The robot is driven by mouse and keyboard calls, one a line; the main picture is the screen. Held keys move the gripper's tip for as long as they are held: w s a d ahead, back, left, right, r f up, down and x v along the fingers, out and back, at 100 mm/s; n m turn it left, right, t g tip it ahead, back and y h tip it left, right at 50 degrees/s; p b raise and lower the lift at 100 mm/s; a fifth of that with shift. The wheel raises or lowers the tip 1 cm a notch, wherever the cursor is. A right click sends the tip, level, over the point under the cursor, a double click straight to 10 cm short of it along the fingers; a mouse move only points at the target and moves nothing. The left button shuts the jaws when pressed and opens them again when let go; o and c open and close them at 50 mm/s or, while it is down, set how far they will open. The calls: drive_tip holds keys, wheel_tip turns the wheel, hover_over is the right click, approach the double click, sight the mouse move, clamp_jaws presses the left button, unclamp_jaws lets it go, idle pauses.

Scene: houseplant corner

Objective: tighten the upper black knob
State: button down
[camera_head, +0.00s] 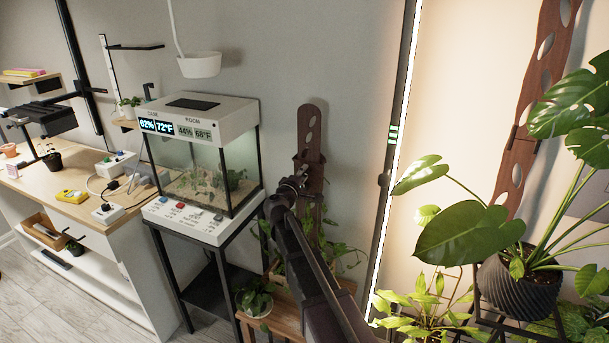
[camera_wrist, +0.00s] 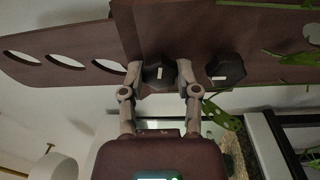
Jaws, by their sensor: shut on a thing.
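A brown moss-pole board with oval slots stands upright beyond my arm in the head view (camera_head: 310,122); it lies sideways across the wrist view (camera_wrist: 75,58), slotted end to the left. Two black knobs sit on it there. My gripper (camera_wrist: 160,84) has its fingers on both sides of the left knob (camera_wrist: 158,74), nearer the slotted end, which makes it the upper one. Its white mark runs nearly up and down in the picture. The other knob (camera_wrist: 224,72) is free, its mark lying nearly level. In the head view my gripper (camera_head: 300,178) reaches the board; the knobs cannot be made out.
Green leaves (camera_wrist: 222,115) hang close below the free knob. A glass terrarium (camera_head: 208,160) on a black stand is left of my arm. A lit vertical light bar (camera_head: 394,150) and a large potted plant (camera_head: 520,285) are on the right.

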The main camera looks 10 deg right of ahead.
drive_tip(key=m, duration=1)
drive_tip(key=shift+s+g+h, duration=0.1)
drive_tip(key=shift+g+h, duration=0.2)
drive_tip(key=shift+g, duration=0.1)
drive_tip(key=shift+d, duration=0.1)
drive_tip(key=shift+c, duration=1.7)
unclamp_jaws()
drive_tip(key=shift+s+r+p, duration=0.1)
drive_tip(key=shift+p, duration=0.25)
